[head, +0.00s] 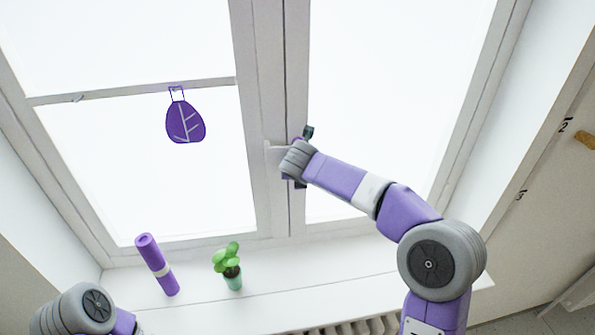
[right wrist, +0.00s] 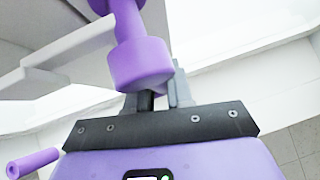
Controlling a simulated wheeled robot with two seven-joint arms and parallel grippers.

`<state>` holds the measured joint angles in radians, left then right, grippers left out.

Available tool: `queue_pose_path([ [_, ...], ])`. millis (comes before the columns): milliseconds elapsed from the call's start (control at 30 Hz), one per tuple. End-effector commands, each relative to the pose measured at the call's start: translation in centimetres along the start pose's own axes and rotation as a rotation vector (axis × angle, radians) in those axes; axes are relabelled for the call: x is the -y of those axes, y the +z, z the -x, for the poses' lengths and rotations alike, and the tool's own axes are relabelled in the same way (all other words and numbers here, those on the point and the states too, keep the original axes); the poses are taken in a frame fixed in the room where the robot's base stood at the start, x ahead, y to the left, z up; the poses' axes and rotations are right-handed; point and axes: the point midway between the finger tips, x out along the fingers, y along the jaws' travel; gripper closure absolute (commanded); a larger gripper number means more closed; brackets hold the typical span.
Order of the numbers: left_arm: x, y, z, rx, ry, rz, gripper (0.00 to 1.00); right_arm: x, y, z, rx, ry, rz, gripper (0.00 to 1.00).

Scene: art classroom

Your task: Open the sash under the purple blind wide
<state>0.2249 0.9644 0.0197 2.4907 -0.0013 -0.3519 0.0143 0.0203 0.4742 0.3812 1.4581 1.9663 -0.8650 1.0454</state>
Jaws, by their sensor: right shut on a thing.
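The window has a left sash (head: 245,110) and a right sash (head: 296,80), which meet at the middle stiles. No purple blind shows in these views. My right gripper (head: 293,165) is at the middle stiles, largely hidden by my own wrist in the head view. In the right wrist view its fingers (right wrist: 162,95) are shut on a purple handle (right wrist: 140,62). A white lever handle (head: 273,147) sticks out to the left beside it, and it also shows in the right wrist view (right wrist: 60,65). I cannot tell whether either sash is ajar. My left gripper is out of view.
A purple leaf ornament (head: 185,121) hangs on the left sash's crossbar. A radiator (head: 370,326) lies under the sill.

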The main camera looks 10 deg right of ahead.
Motion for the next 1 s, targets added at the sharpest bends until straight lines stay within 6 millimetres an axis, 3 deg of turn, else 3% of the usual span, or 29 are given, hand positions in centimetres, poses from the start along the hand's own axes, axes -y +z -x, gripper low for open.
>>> queue_pose_path([
  [367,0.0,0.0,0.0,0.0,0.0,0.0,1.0,-0.1,-0.1,0.0,-0.003,0.005,-0.004,1.0],
  [400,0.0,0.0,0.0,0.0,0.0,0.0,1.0,-0.1,-0.1,0.0,-0.003,0.005,-0.004,0.76],
  [533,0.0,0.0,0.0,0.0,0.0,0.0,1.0,-0.1,-0.1,0.0,-0.003,0.004,-0.004,0.59],
  [833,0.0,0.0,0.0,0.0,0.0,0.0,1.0,0.0,0.0,0.3,-0.001,0.003,-0.004,0.59],
  [1000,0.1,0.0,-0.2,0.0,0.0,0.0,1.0,0.0,0.0,2.5,0.002,0.004,-0.004,0.59],
])
